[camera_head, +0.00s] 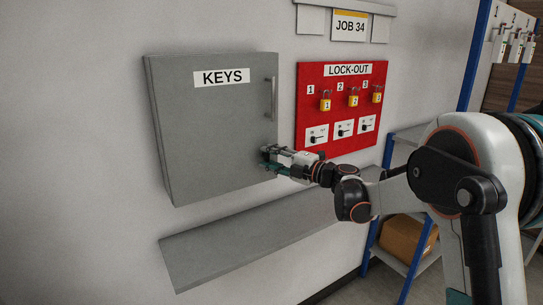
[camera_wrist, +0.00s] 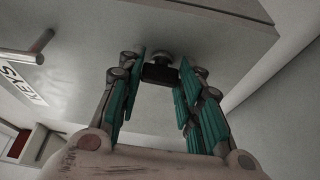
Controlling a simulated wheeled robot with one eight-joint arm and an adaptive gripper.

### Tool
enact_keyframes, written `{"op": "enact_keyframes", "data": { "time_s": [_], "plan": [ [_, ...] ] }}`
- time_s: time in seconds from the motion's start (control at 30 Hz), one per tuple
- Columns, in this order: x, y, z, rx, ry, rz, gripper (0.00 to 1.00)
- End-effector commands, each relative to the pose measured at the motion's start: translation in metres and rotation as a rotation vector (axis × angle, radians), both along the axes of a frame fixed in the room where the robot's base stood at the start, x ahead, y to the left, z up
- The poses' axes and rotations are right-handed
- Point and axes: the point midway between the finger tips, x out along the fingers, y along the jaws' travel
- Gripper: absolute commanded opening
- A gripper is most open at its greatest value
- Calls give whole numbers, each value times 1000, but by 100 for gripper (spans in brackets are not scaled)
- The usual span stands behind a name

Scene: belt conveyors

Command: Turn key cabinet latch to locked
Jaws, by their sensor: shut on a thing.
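The grey key cabinet (camera_head: 212,135) hangs on the wall with its door shut, labelled KEYS. It also shows in the wrist view (camera_wrist: 215,30). My gripper (camera_head: 268,158) is at the lower right of the door, below the vertical handle (camera_head: 274,98). In the wrist view, the teal fingers of my gripper (camera_wrist: 158,76) stand on both sides of a small dark latch (camera_wrist: 158,73) with a round grey hub and are shut on it. The latch lies crosswise between the fingertips in that view. In the head view my fingers hide it, and I cannot tell its locked or unlocked position.
A red LOCK-OUT board (camera_head: 341,105) with yellow padlocks hangs right of the cabinet, close to my wrist. A grey sloped ledge (camera_head: 220,248) runs along the wall below. A blue-post shelf with a cardboard box (camera_head: 404,243) stands at the right, behind my arm.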

Motion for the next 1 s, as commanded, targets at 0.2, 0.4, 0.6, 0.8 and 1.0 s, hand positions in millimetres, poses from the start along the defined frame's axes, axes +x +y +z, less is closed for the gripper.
{"op": "enact_keyframes", "data": {
  "time_s": [0.2,0.4,0.6,0.8,1.0],
  "plan": [
    [0,0,0,-53,-35,1,9],
    [0,0,0,-69,-46,1,9],
    [0,0,0,-69,-47,1,9],
    [0,1,0,-69,-46,1,49],
    [0,0,0,-67,-46,0,53]
  ]
}}
